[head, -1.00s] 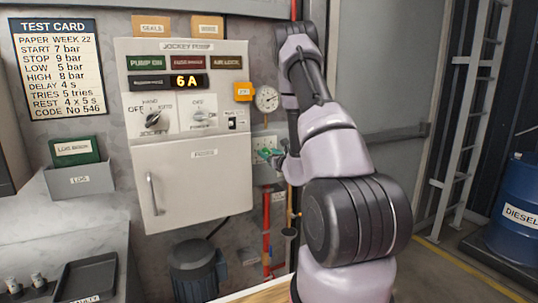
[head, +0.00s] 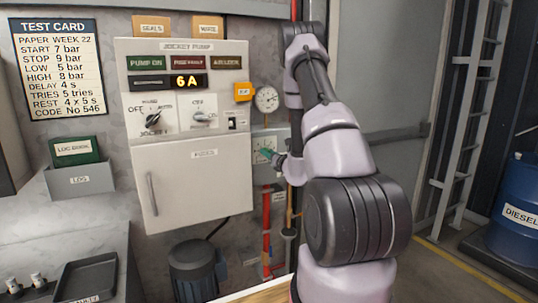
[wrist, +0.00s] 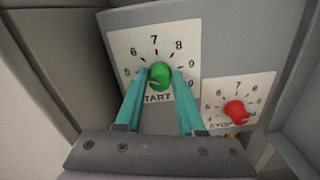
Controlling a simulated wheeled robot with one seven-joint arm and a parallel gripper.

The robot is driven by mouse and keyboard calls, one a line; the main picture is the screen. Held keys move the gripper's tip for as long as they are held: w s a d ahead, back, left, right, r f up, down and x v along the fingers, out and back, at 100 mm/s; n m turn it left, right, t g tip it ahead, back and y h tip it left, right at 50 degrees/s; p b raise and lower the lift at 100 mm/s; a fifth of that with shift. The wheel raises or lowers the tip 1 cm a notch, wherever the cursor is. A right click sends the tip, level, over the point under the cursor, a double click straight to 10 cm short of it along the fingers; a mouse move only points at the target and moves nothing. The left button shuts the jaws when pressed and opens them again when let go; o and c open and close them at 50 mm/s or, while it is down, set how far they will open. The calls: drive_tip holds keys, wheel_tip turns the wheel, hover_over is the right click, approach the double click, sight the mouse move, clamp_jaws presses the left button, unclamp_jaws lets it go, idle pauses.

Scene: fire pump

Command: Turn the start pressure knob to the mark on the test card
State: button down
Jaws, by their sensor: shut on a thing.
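The test card (head: 60,69) hangs on the wall at the upper left of the head view and reads START 7 bar, STOP 9 bar. In the wrist view the green start knob (wrist: 160,75) sits on a white scale plate (wrist: 126,45) with numbers from 5 to 9, with 7 at the top. My gripper (wrist: 159,79) is shut on this knob, one teal finger on each side. I cannot clearly tell which number the knob points to. In the head view my gripper (head: 270,155) is at the switch box below the gauge, and hides much of it.
The red stop knob (wrist: 235,110) is close by, lower right of my gripper, on its own plate. The grey jockey pump cabinet (head: 190,185) stands left of my gripper. A round gauge (head: 266,99) is above it, and a red pipe (head: 266,225) runs below.

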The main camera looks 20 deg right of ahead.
drive_tip(key=m, duration=1.3)
drive_tip(key=shift+d+f, duration=0.1)
drive_tip(key=shift+f, duration=0.1)
idle(0.5)
drive_tip(key=c, duration=0.5)
unclamp_jaws()
drive_tip(key=s, duration=1.1)
drive_tip(key=shift+d, duration=0.2)
